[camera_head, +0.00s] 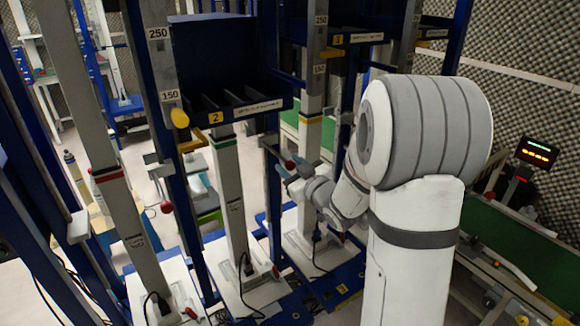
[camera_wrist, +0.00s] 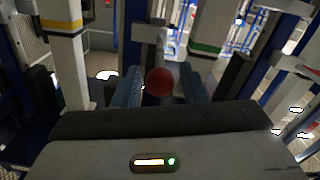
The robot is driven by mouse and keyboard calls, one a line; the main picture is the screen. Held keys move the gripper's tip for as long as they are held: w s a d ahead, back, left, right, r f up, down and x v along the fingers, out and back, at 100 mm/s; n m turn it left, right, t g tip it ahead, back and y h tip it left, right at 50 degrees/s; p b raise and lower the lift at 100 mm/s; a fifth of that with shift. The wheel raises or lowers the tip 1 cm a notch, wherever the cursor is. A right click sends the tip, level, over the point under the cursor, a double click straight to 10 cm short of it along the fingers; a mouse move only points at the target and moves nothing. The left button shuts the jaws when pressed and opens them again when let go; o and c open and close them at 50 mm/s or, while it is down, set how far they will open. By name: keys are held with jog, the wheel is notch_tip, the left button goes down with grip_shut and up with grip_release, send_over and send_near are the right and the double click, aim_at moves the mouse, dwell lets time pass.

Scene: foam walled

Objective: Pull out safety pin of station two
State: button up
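The number 2 label (camera_head: 215,117) is on the front of a dark blue bin at the station in the middle of the head view. A red ball-shaped knob (camera_head: 290,164), which looks like a safety pin's handle, sits on a bracket to the right of that station's grey column (camera_head: 232,195). My gripper (camera_head: 294,178) is at this knob. In the wrist view, the red knob (camera_wrist: 159,82) is between the two blue fingers of my gripper (camera_wrist: 160,86). The fingers are apart, with a small gap showing on the right.
Another red knob (camera_head: 166,207) is on a blue post to the left. Grey columns and blue posts stand close on both sides of my gripper. Black cables lie on the base plates. A green conveyor (camera_head: 520,250) and a lit display (camera_head: 536,152) are at the right.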

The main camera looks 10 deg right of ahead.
jog(key=shift+o, duration=0.6)
jog(key=shift+w, duration=0.1)
jog(key=b+v, duration=0.1)
jog(key=v, duration=0.7)
